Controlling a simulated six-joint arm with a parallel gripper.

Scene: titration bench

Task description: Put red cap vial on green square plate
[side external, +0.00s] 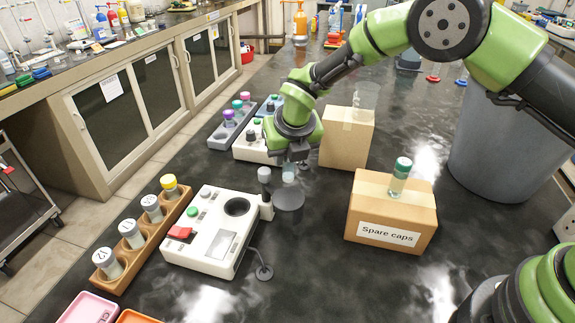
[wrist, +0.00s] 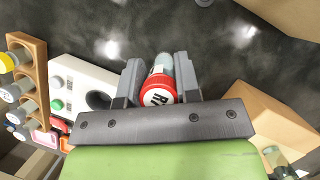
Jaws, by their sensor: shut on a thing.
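The red cap vial (wrist: 158,90) is between my gripper's two fingers (wrist: 158,78) in the wrist view, its lettered red cap toward the camera and its clear body pointing away. My gripper (side external: 294,158) is shut on it. In the side view the gripper is above the dark bench, behind the white instrument, and the vial's pale body (side external: 288,173) shows faintly below the fingers; its cap is hidden there. I cannot make out a green square plate in either view.
A white instrument (side external: 212,246) stands front left, beside a wooden rack (side external: 128,257) of several vials. A "Spare caps" box (side external: 372,218) bears a green-capped vial (side external: 400,178). Another box (side external: 346,142) stands behind. Pink (side external: 88,307) and orange (side external: 138,316) trays lie front left.

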